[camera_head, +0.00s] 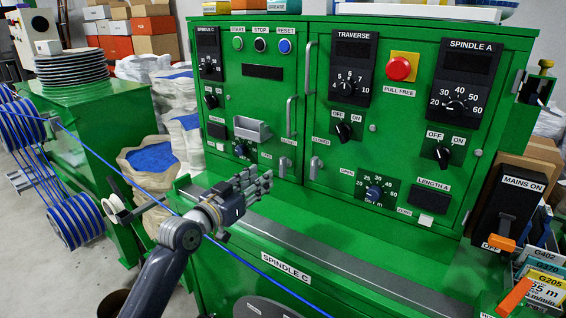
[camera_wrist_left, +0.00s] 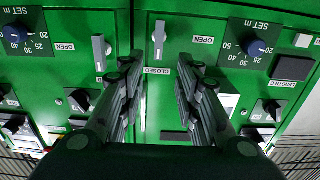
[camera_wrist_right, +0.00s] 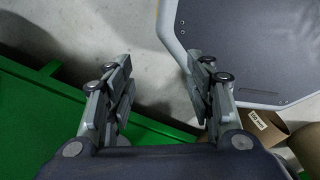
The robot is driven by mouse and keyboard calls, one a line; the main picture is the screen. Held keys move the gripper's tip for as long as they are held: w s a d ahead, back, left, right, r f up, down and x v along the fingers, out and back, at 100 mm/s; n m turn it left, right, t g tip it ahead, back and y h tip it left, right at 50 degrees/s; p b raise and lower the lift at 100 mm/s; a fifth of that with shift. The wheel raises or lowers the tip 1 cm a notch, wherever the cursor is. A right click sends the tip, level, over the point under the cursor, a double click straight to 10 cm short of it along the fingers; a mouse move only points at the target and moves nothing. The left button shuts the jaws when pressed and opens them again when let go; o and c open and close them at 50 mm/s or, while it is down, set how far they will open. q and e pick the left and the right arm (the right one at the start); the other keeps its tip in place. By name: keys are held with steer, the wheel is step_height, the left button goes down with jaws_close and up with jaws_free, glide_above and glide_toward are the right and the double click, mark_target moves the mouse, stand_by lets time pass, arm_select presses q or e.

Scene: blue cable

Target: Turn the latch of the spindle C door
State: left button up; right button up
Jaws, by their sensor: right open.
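The green cabinet's left door carries the spindle C dial (camera_head: 208,55). The spindle C latch (camera_head: 283,167) is a small pale lever at this door's right edge, under a CLOSED label. In the left wrist view, turned upside down, the latch (camera_wrist_left: 158,38) stands roughly upright, with CLOSED and OPEN labels near it. My left gripper (camera_head: 264,182) is open and empty, in front of the door and left of the latch in the head view. Its fingers (camera_wrist_left: 158,70) are apart, pointing toward the latch without touching it. My right gripper (camera_wrist_right: 158,75) is open and empty, outside the head view.
A second latch (camera_head: 316,167) sits close by on the right door. A long handle (camera_head: 291,117) rises above the spindle C latch. A blue cable (camera_head: 272,258) runs beneath my left arm from reels (camera_head: 76,221) at left. A ledge (camera_head: 330,247) projects below the doors.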

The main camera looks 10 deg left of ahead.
mark_target(281, 164)
arm_select(q)
steer(key=p+x, duration=0.1)
steer(key=x, duration=0.6)
steer(key=shift+w+d, duration=0.2)
steer(key=shift+w, duration=0.15)
steer(key=shift+w+d, duration=0.25)
steer(key=shift+w, duration=0.3)
steer(key=shift+w+d, duration=0.1)
steer(key=shift+w, duration=0.25)
steer(key=shift+f, duration=0.1)
arm_select(e)
steer(key=shift+s+d+r, duration=0.15)
steer(key=shift+s+r, duration=0.4)
steer(key=shift+r, duration=0.2)
steer(key=shift+s, duration=0.1)
arm_select(q)
jaws_close()
arm_select(e)
steer(key=shift+s, duration=0.2)
